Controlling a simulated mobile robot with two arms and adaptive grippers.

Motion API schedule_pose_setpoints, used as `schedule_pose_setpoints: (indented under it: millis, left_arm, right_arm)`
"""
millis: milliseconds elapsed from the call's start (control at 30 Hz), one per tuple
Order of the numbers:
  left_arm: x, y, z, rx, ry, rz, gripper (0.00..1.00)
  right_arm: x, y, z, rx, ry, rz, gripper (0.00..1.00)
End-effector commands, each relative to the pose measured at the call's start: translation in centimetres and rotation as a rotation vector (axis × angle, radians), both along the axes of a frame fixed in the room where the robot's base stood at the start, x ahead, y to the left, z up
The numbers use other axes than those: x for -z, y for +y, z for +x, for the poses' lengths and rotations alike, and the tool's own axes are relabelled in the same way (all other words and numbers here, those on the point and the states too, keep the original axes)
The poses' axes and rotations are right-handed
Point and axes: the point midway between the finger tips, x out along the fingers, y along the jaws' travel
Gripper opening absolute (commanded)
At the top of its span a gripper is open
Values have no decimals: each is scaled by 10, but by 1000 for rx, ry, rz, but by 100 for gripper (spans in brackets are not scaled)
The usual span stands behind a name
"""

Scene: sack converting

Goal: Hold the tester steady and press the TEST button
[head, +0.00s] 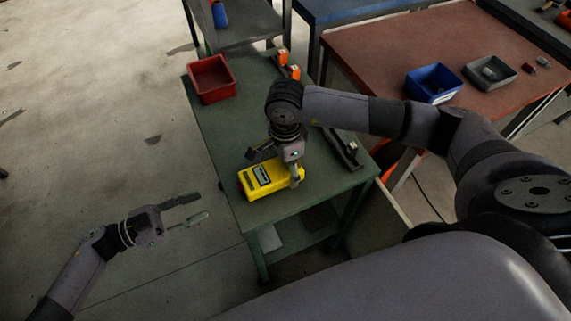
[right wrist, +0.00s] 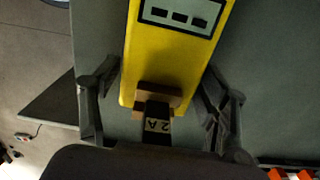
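The yellow tester (head: 272,180) lies on the green table, with a pale, dark-framed panel on its top face. In the right wrist view the tester (right wrist: 170,55) runs up the middle, its panel cut off at the top edge. My right gripper (head: 278,163) is over the tester, and its open fingers (right wrist: 162,75) stand on either side of the tester's near end. I cannot tell whether they touch it. My left gripper (head: 195,209) is open and empty, over the floor left of the table. I cannot make out the TEST button.
A red bin (head: 211,80) stands at the table's far left corner. Orange-ended items (head: 288,63) and a dark bar lie along its right side. A reddish table (head: 380,50) holds a blue bin (head: 433,84) and a grey tray (head: 489,73). The green table's (head: 222,140) left side is clear.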

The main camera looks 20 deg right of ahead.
Motion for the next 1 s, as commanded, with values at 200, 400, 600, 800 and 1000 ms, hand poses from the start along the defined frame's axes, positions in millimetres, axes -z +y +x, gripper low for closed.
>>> schedule_pose_setpoints:
  millis: [200, 400, 600, 800, 1000]
  left_arm:
    - [0, 0, 0, 0, 0, 0, 33]
    - [0, 0, 0, 0, 0, 0, 33]
    - [0, 0, 0, 0, 0, 0, 33]
    - [0, 0, 0, 0, 0, 0, 25]
    - [0, 0, 0, 0, 0, 0, 12]
  right_arm:
    - [0, 0, 0, 0, 0, 0, 52]
    - [0, 0, 0, 0, -1, 0, 39]
    - [0, 0, 0, 0, -1, 0, 25]
    - [0, 0, 0, 0, -1, 0, 21]
    - [0, 0, 0, 1, -1, 0, 21]
